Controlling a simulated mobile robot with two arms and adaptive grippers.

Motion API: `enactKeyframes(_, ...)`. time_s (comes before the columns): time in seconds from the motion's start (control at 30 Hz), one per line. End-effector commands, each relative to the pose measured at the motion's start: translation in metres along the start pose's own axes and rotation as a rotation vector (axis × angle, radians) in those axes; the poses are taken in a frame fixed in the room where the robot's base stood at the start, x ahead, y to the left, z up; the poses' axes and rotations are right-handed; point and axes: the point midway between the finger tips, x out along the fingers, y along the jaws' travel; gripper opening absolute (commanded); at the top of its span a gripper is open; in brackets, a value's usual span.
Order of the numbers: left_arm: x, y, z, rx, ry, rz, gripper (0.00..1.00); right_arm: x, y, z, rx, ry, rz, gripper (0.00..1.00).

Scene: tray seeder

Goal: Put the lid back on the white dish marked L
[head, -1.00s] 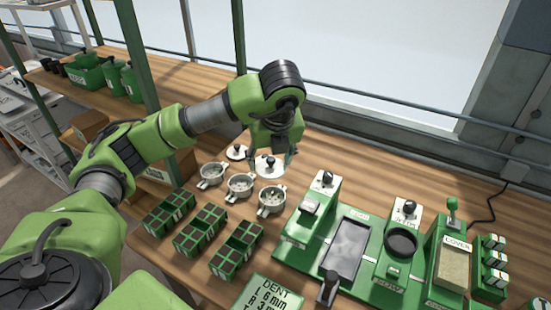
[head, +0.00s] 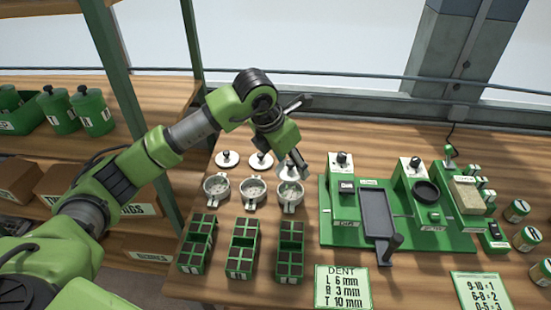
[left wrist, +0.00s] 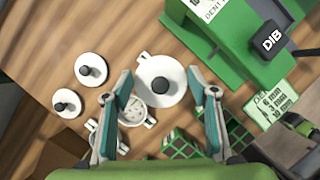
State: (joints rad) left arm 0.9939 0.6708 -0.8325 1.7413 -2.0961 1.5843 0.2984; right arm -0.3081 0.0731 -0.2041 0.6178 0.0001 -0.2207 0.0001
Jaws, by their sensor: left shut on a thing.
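My left gripper (head: 304,168) is shut on a round white lid (left wrist: 170,97) with a black knob, its two fingers on either side. In the left wrist view this lid looks larger than the other two and covers part of a white dish (left wrist: 133,112). In the head view the lid (head: 288,172) is partly hidden behind the gripper. Three white dishes with side handles stand in a row: left (head: 216,188), middle (head: 252,191) and right (head: 290,196). I cannot read their marks. My right gripper is not in view.
Two more lids, left (head: 227,159) and middle (head: 261,161), lie behind the dishes. Green cell trays (head: 242,249) stand in front. A green seeder station (head: 340,232) is to the right, with a DENT card (head: 342,287) before it.

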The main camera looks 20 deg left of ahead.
Motion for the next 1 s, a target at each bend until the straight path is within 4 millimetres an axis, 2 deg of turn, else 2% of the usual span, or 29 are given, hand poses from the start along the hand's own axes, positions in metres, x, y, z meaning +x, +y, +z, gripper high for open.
enactKeyframes(0.2,0.007,-0.001,-0.002,0.010,0.000,-0.004,0.39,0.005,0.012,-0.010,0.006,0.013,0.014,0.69)
enactKeyframes(0.4,0.022,-0.001,-0.009,0.009,0.001,-0.004,0.39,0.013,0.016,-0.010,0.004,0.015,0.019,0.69)
enactKeyframes(0.73,0.053,0.000,-0.021,0.008,0.000,-0.002,0.39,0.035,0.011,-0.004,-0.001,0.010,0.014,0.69)
enactKeyframes(1.0,0.060,0.000,-0.024,0.008,-0.001,-0.003,0.39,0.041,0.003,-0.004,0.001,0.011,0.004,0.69)
